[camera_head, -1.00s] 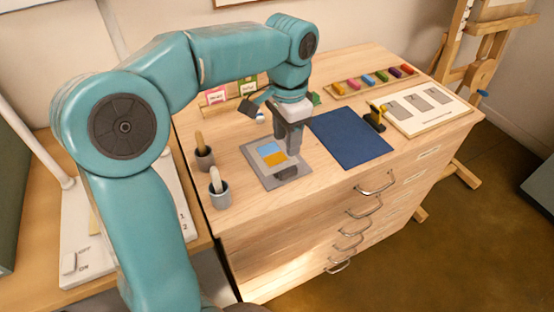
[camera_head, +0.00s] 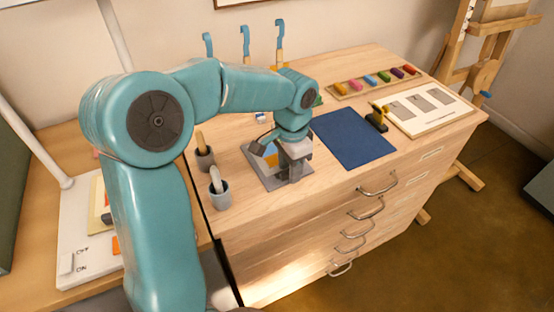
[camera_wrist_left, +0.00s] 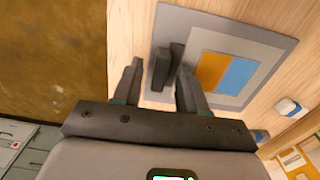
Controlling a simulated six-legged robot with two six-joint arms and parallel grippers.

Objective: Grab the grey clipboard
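The grey clipboard (camera_head: 272,183) lies flat on the wooden cabinet top, with a blue and orange sheet on it. My left gripper (camera_head: 292,180) is low over its front part and hides much of it in the head view. In the left wrist view, the clipboard (camera_wrist_left: 222,27) shows its dark raised clip (camera_wrist_left: 164,66). The left gripper (camera_wrist_left: 158,66) is open, and the clip appears between its fingertips. I cannot tell whether the fingers touch it. My right gripper is not in view.
Two grey cups (camera_head: 219,195) with handles standing in them are left of the clipboard. A dark blue mat (camera_head: 354,138) lies to its right. Beyond are a yellow-and-black tool (camera_head: 377,117), a white board (camera_head: 430,108) and a tray of coloured blocks (camera_head: 350,89). The cabinet's front edge is close.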

